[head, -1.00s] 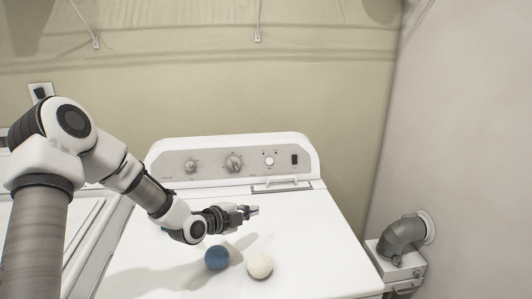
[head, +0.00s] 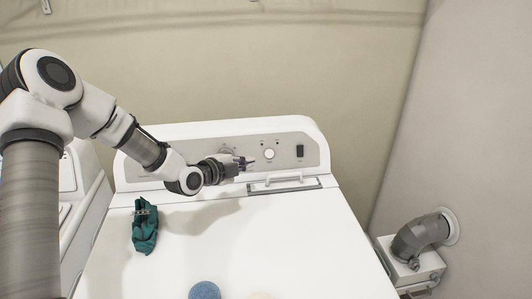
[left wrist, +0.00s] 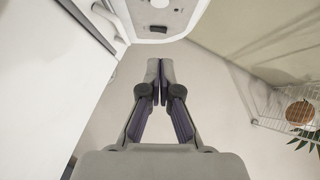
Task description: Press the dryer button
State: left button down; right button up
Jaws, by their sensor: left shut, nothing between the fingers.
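The dryer's control panel (head: 285,143) stands at the back of its white top. A round white button (head: 269,154) sits on the panel, left of a dark rocker switch (head: 300,151). My left gripper (head: 250,162) is shut and empty, in front of the panel, its tips just left of the white button in the head view. I cannot tell whether they touch the panel. In the left wrist view the shut fingertips (left wrist: 160,66) point towards the panel end with the dark switch (left wrist: 158,29). The right gripper is not in view.
A blue ball (head: 204,290) and a cream ball (head: 261,295) lie at the front. A grey vent pipe (head: 420,236) is at right. A wire basket (left wrist: 290,108) shows in the wrist view.

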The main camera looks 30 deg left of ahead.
pick_arm(q)
jog(key=p, duration=0.2)
send_near(274, 153)
jog(key=w+d, duration=0.3)
jog(key=shift+w+d+f, duration=0.1)
jog(key=shift+d, duration=0.05)
jog(key=shift+w+a+f+p, duration=0.45)
jog(key=shift+w+a+f, duration=0.15)
jog(key=shift+w+a, duration=0.35)
jog(key=shift+w+a+f, duration=0.25)
jog(key=shift+a, duration=0.05)
jog(key=shift+d, duration=0.1)
